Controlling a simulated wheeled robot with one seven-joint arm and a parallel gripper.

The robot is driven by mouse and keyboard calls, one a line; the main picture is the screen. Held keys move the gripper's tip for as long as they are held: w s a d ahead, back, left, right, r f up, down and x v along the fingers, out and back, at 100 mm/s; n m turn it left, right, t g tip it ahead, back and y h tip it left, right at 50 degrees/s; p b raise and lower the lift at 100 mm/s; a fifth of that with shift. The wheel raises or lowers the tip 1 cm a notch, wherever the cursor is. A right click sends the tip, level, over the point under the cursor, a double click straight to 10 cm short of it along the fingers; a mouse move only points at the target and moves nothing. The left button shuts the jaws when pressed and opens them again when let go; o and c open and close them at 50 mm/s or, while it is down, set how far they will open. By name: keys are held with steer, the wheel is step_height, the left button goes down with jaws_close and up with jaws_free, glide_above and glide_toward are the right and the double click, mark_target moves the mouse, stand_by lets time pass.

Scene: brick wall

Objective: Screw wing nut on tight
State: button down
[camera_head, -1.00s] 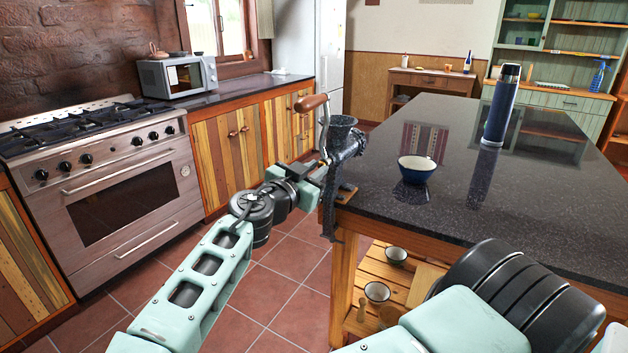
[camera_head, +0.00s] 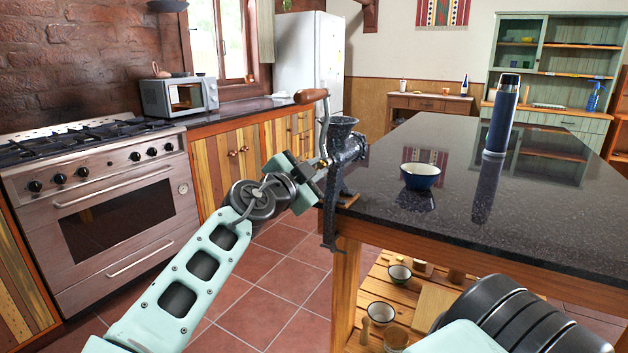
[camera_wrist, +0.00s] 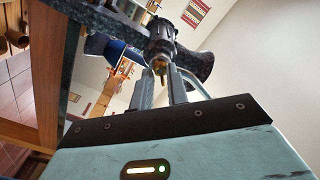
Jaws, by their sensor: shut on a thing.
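A dark speckled meat grinder (camera_head: 345,150) is clamped to the near left corner of the table. Its crank (camera_head: 325,125) stands upright with a wooden handle (camera_head: 311,96) at the top. The brass-coloured wing nut (camera_head: 322,163) sits at the crank's hub, on the grinder's left side. My gripper (camera_head: 319,167) reaches in from the lower left and is shut on the wing nut. In the wrist view, the fingers (camera_wrist: 161,80) close around the small brass wing nut (camera_wrist: 160,67), with the dark grinder (camera_wrist: 163,40) right behind it. The fingers partly hide the nut.
A blue bowl (camera_head: 421,176) and a dark blue flask (camera_head: 501,115) stand on the dark tabletop (camera_head: 445,212), right of the grinder. Several bowls sit on the wooden shelf below. The stove (camera_head: 105,200) and cabinets are at left, across open tiled floor.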

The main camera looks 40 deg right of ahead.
steer(key=shift+m, duration=0.3)
steer(key=c, duration=1.3)
jaws_free()
steer(key=shift+a, duration=0.15)
steer(key=shift+c, duration=0.3)
steer(key=b+v, duration=0.1)
steer(key=v, duration=0.4)
steer(key=shift+s+a, duration=0.15)
steer(key=shift+a, duration=0.2)
